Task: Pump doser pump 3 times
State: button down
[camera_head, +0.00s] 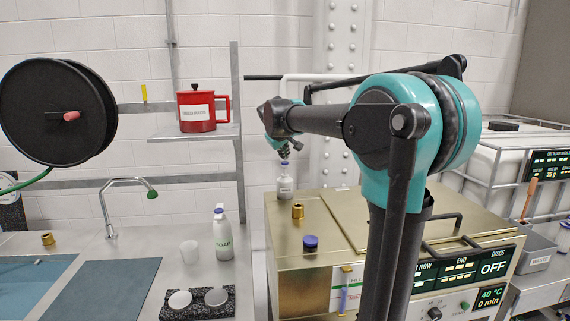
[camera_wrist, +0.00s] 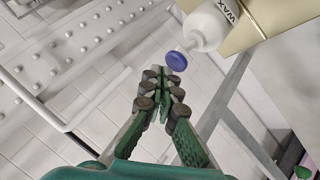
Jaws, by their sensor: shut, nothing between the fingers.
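A white doser bottle (camera_head: 285,189) stands on top of the brass-coloured machine near its back left corner. Its blue pump head (camera_head: 284,163) points up. In the wrist view the bottle (camera_wrist: 208,27) reads "WAX" and its round blue pump head (camera_wrist: 176,61) lies just beyond my fingertips. My gripper (camera_head: 289,151) is right above the pump head, pointing down. In the wrist view my gripper (camera_wrist: 163,88) has its green fingers shut together with nothing between them. A small gap seems to separate it from the pump head; contact is unclear.
The machine top (camera_head: 338,216) also bears a brass fitting (camera_head: 297,211) and a blue-capped item (camera_head: 310,243). A red canister (camera_head: 196,111) sits on a wall shelf (camera_head: 225,131).

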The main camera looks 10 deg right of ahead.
aim_at(286, 163)
jog(key=shift+r, duration=0.25)
jog(key=shift+r, duration=2.5)
dwell(0.3)
jog(key=shift+d+n+y, duration=0.1)
jog(key=shift+n+y, duration=0.3)
jog(key=shift+n, duration=0.1)
jog(key=shift+s+d+r+n+y, duration=0.1)
jog(key=shift+r+n+y, duration=0.3)
jog(key=shift+n+y, duration=0.3)
jog(key=shift+r+n+y, duration=1.3)
jog(key=shift+r+n, duration=0.2)
jog(key=shift+n, duration=0.3)
